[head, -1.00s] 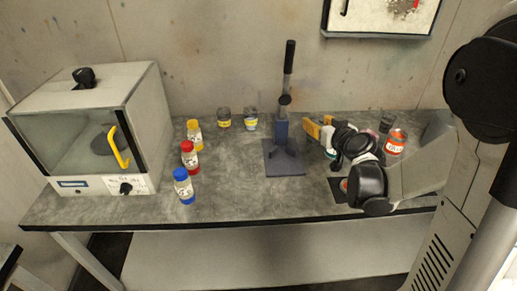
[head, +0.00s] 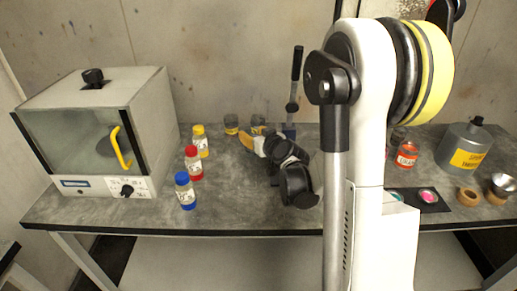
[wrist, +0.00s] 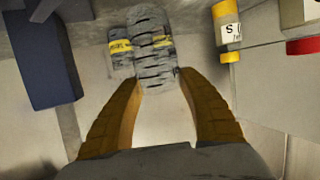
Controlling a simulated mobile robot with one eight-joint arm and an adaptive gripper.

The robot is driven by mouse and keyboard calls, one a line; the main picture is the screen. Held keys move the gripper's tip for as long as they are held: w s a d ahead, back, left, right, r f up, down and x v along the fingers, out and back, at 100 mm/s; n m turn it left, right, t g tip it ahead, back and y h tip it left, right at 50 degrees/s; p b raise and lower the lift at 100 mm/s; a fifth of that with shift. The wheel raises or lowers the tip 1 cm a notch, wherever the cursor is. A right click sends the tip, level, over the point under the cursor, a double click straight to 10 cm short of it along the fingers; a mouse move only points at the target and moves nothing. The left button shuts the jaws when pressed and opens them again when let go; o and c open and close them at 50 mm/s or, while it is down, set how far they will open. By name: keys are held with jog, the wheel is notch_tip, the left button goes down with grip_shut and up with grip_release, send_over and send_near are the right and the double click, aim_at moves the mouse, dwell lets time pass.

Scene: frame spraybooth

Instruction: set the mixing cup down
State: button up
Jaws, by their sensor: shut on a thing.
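The mixing cup (wrist: 152,45) is grey with dark graduation lines and sits between the fingertips of my gripper (wrist: 155,82) in the wrist view. The two tan fingers are shut on it. In the head view my gripper (head: 247,142) is over the back middle of the bench (head: 235,205), near two yellow-banded tins (head: 231,124). The cup cannot be made out clearly there. In the wrist view a yellow-banded tin (wrist: 121,55) shows just beside and behind the cup. I cannot tell whether the cup touches the bench.
Yellow-, red- (head: 194,163) and blue-capped (head: 185,192) bottles stand left of my gripper, beside the glass-fronted cabinet (head: 75,145). A grey canister (head: 465,145) is far right. The bench's front middle is clear.

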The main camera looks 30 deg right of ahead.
jog(key=shift+f+b, duration=0.8)
jog(key=shift+f, duration=1)
jog(key=shift+f, duration=0.1)
jog(key=shift+f, duration=0.15)
jog(key=o, duration=0.8)
jog(key=shift+r, duration=0.2)
